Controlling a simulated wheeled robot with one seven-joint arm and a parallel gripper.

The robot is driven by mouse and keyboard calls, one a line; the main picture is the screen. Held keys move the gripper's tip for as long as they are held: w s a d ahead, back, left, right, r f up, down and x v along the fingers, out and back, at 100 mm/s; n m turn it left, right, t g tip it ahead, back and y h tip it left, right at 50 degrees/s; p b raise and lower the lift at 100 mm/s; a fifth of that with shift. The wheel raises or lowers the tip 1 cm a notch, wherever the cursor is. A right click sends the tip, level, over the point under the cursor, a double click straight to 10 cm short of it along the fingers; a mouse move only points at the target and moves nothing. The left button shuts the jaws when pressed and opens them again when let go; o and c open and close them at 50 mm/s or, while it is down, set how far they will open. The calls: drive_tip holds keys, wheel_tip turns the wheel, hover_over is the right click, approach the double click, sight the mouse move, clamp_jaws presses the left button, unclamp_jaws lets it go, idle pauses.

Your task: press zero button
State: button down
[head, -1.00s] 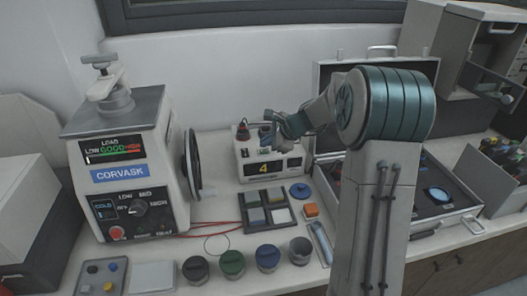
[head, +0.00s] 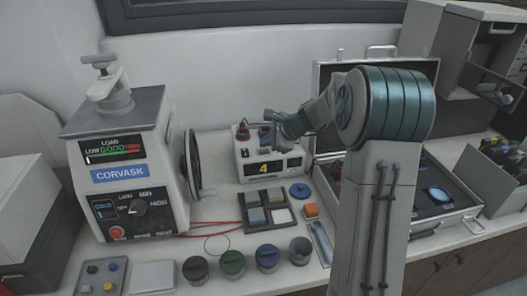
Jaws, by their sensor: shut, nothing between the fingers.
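A small white box (head: 244,171) with a dark display showing a yellow 4 stands at the back middle of the bench. Dark and red knobs or terminals sit on its top. I cannot make out a label for a zero button on it. My gripper (head: 268,127) reaches in from the right and hangs at the top of this box, close to the knobs. It is shut and empty. I cannot tell whether its tips touch the box. My wrist and forearm hide the space right of the box.
A mounting press (head: 118,165) marked CORVASK stands left, with a dial and red button. An open case (head: 462,213) stands right.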

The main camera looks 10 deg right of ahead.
sight(267, 152)
drive_tip(key=shift+f, duration=0.1)
drive_tip(key=shift+f+b, duration=0.35)
drive_tip(key=shift+b, duration=0.1)
drive_tip(key=shift+f+b, duration=0.35)
drive_tip(key=shift+f, duration=0.05)
idle(0.4)
idle(0.3)
drive_tip(key=shift+r+p, duration=0.6)
drive_tip(key=shift+r, duration=0.25)
wheel_tip(267, 152, up, 5)
drive_tip(key=p, duration=0.4)
idle(0.5)
